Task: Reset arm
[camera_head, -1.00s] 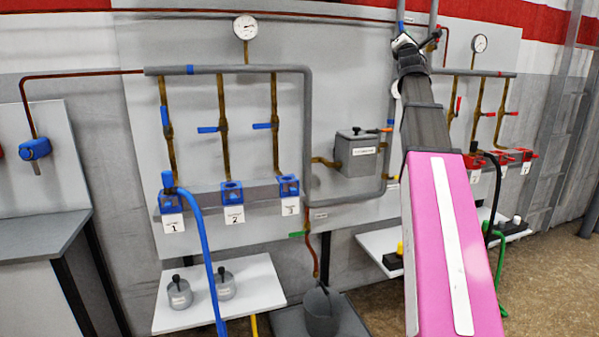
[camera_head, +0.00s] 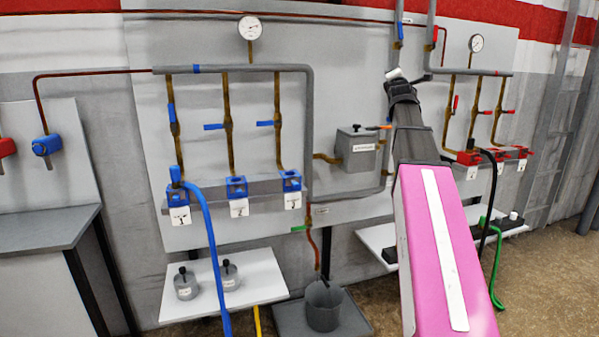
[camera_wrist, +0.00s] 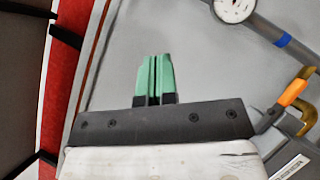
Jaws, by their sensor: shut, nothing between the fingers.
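My gripper shows in the wrist view as two green fingers (camera_wrist: 155,80) lying side by side, shut with nothing held. They point toward the grey wall panel (camera_wrist: 210,75) and touch nothing that I can see. In the head view my pink arm reaches up and away in front of the panel (camera_head: 355,100). The gripper's fingers are not clear there, hidden behind or beyond the arm's end near the vertical pipes.
A grey box (camera_head: 356,155) with an orange-handled valve stands left of my arm. Red blocks (camera_head: 500,155) with a black hose are right. A blue hose (camera_head: 210,240), white shelf (camera_head: 225,285) and grey bucket (camera_head: 324,308) are left and below. A gauge (camera_wrist: 233,7) shows near the gripper.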

